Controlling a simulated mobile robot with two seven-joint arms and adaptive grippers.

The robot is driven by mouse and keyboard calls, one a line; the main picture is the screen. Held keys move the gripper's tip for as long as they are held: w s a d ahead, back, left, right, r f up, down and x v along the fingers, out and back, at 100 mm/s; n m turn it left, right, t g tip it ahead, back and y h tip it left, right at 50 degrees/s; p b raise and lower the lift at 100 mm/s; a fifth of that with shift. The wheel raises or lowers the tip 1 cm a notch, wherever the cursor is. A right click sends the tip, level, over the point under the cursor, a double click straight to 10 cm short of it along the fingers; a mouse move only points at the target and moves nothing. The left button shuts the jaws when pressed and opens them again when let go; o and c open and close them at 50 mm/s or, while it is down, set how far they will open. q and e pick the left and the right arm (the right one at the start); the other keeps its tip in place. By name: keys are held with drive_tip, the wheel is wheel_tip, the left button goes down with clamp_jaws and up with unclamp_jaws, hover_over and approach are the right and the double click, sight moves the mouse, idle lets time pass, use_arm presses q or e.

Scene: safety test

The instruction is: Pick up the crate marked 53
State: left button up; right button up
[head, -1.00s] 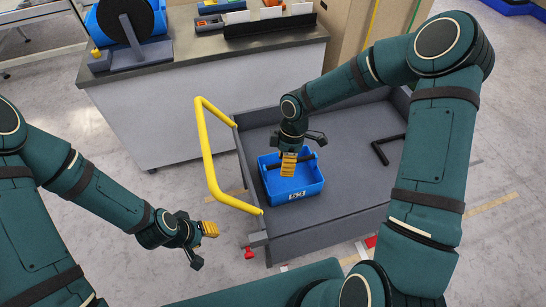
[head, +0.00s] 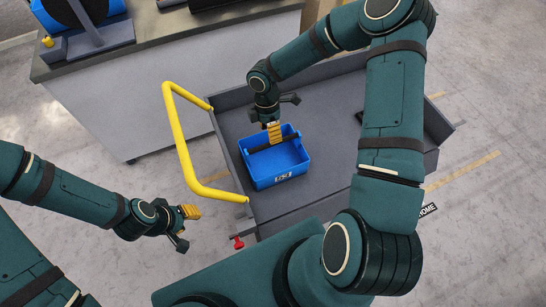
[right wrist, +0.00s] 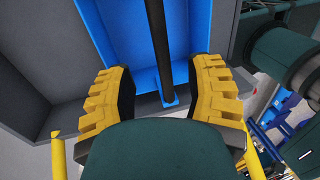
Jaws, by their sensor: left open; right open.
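A blue crate (head: 298,166) with a dark handle bar across its top sits in the grey cart. A small white label (head: 283,176) is on its near wall; its digits are too small to read surely. My right gripper (head: 274,134) is open at the handle bar. In the right wrist view, the dark bar (right wrist: 158,45) runs between the two yellow fingers of my right gripper (right wrist: 163,95), with a gap on each side, and the blue crate (right wrist: 120,45) is beyond. My left gripper (head: 186,228) is open and empty, left of the cart, over the floor.
The grey cart (head: 335,185) has raised walls and a yellow push handle (head: 182,150) on its left. A counter (head: 150,85) stands behind. A dark object (head: 360,118) lies partly hidden behind my right arm.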

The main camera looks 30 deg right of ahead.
drive_tip(key=f, duration=0.2)
drive_tip(key=s+f+b, duration=0.1)
drive_tip(key=f, duration=0.2)
drive_tip(key=shift+s+f, duration=0.15)
drive_tip(key=shift+f, duration=0.1)
clamp_jaws()
